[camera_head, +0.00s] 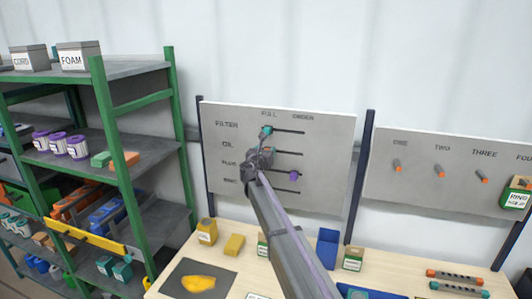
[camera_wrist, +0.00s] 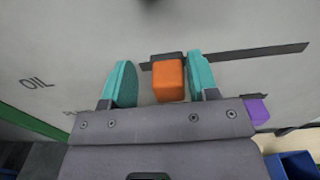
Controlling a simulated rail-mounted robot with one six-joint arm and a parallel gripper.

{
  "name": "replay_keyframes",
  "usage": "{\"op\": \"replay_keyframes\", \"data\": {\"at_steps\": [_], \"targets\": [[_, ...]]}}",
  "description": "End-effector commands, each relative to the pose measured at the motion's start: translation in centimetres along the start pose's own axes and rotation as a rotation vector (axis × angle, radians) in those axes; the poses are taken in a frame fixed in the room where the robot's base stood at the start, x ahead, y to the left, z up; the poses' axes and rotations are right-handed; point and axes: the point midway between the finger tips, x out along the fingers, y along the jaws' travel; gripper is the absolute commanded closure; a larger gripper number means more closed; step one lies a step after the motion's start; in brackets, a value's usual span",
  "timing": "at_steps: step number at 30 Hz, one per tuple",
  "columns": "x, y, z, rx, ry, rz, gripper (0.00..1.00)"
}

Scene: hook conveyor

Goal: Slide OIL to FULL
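The grey board (camera_head: 325,155) carries rows of slots with FULL at the left and ORDER at the right. The orange OIL knob (camera_wrist: 168,80) sits near the left, FULL end of its dark slot (camera_wrist: 255,54) in the wrist view. My gripper (camera_wrist: 160,85) has its two teal fingers apart, one on each side of the knob. A gap shows at the left finger; the right finger is very close, and I cannot tell if it touches. In the head view my gripper (camera_head: 262,155) hides most of that knob.
A teal knob (camera_head: 267,130) is at the left of the FILTER slot. A purple knob (camera_head: 294,176) is on a lower slot. A wooden table (camera_head: 210,258) with boxes and a blue bin (camera_head: 327,249) stands below. A green-framed shelf (camera_head: 115,140) is at left.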

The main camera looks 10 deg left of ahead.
Motion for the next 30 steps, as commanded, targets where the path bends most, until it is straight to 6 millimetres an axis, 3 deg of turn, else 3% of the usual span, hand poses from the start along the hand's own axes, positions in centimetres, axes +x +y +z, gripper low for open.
{"op": "replay_keyframes", "data": {"at_steps": [10,14,22,25,30], "targets": [[-0.8,-0.1,0.0,0.000,0.000,-0.001,0.45],[-3.1,-0.3,0.0,0.000,0.000,-0.001,0.45],[-9.7,-0.2,0.0,0.000,0.000,0.001,0.45],[-10.8,-0.1,0.0,0.000,0.000,0.000,0.45],[-10.9,-0.1,0.0,0.000,0.000,-0.001,0.45]]}}
